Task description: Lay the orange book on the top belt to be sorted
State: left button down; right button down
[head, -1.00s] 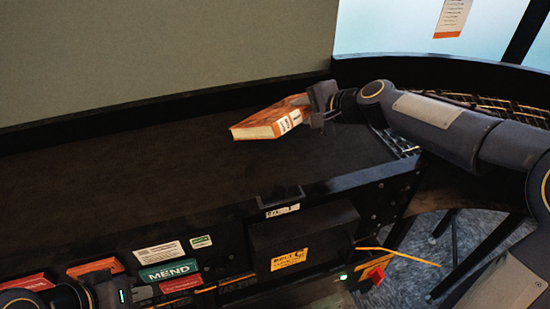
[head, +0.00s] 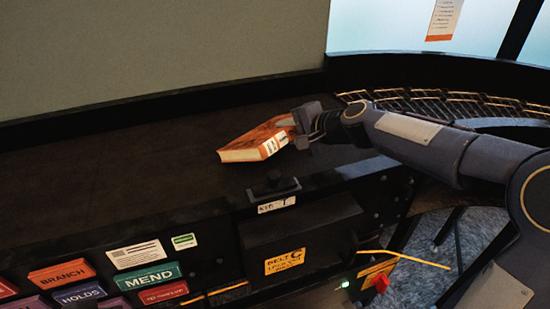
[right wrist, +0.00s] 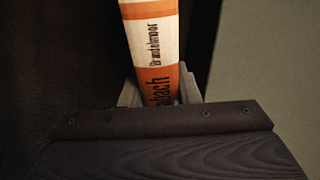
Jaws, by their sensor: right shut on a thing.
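The orange book (head: 262,140) is at the right part of the black top belt (head: 110,165) in the head view. My right gripper (head: 292,128) is shut on the book's far right end. The book lies nearly flat, low over the belt; I cannot tell whether it touches. In the right wrist view the book's orange and white spine (right wrist: 155,50) with black lettering runs up from between the jaws. My left gripper is not in view.
A curved roller track (head: 440,103) joins the belt at the right. A dark wall edge (head: 160,105) runs behind the belt. The belt's left part is clear.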

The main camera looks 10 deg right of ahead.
jog(key=c, duration=1.3)
grip_release()
jog(key=shift+o, duration=0.2)
jog(key=shift+r, duration=0.1)
jog(key=shift+s, duration=0.1)
jog(key=shift+p+v, duration=0.35)
jog(key=shift+v, duration=3.6)
notch_tip(320, 180, up, 7)
jog(key=s+d+p, duration=0.1)
jog(key=s+p, duration=0.1)
jog(key=p, duration=0.3)
jog(key=shift+d+r+p, duration=0.2)
jog(key=shift+d+p, duration=0.1)
jog(key=shift+p, duration=0.05)
